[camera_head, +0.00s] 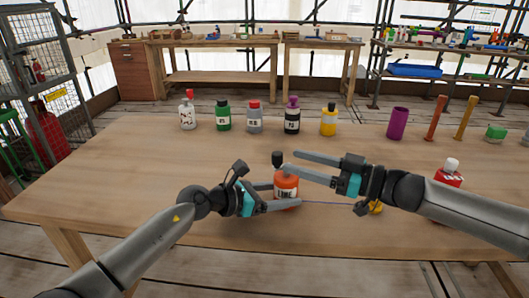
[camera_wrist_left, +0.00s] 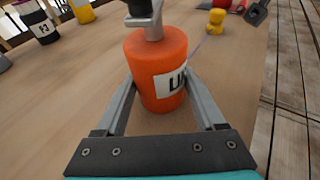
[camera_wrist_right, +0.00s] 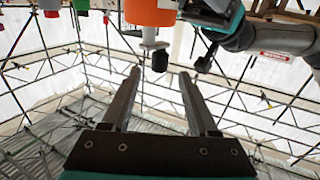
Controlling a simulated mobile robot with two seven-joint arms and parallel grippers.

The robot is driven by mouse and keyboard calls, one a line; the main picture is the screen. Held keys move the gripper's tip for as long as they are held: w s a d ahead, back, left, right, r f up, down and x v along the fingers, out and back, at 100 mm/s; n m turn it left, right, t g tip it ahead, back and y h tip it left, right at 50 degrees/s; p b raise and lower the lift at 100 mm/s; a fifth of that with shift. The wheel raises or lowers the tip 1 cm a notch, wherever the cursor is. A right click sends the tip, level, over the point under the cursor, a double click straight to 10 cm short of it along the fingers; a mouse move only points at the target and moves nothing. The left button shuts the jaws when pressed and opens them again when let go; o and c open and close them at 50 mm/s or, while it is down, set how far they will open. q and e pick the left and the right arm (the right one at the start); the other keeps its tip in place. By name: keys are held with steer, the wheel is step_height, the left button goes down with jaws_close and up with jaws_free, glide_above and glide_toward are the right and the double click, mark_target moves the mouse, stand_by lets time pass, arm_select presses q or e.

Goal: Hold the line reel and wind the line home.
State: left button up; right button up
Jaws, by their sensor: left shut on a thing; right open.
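The line reel (camera_head: 287,184) is an orange cylinder with a white "LINE" label, upright on the table. A grey crank (camera_wrist_left: 150,27) with a black knob (camera_head: 277,158) stands on its top. My left gripper (camera_head: 285,196) is shut around the reel, one finger on each side, low on its body. My right gripper (camera_head: 290,161) is open, with its fingertips close to the crank; in the right wrist view its fingers have nothing between them and the black knob (camera_wrist_right: 160,61) shows just beyond. A thin blue line (camera_head: 330,203) runs right from the reel to a yellow piece (camera_head: 376,207), partly hidden by my right arm.
A red bottle with a white cap (camera_head: 448,174) stands right, partly behind my right arm. Several bottles stand in a row farther back, with a purple cylinder (camera_head: 397,123) and upright orange and yellow rods to their right. The table's left part (camera_head: 120,165) is clear.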

steer(key=x, duration=0.8)
steer(key=shift+a, duration=0.35)
steer(key=shift+w, duration=0.1)
jaws_close()
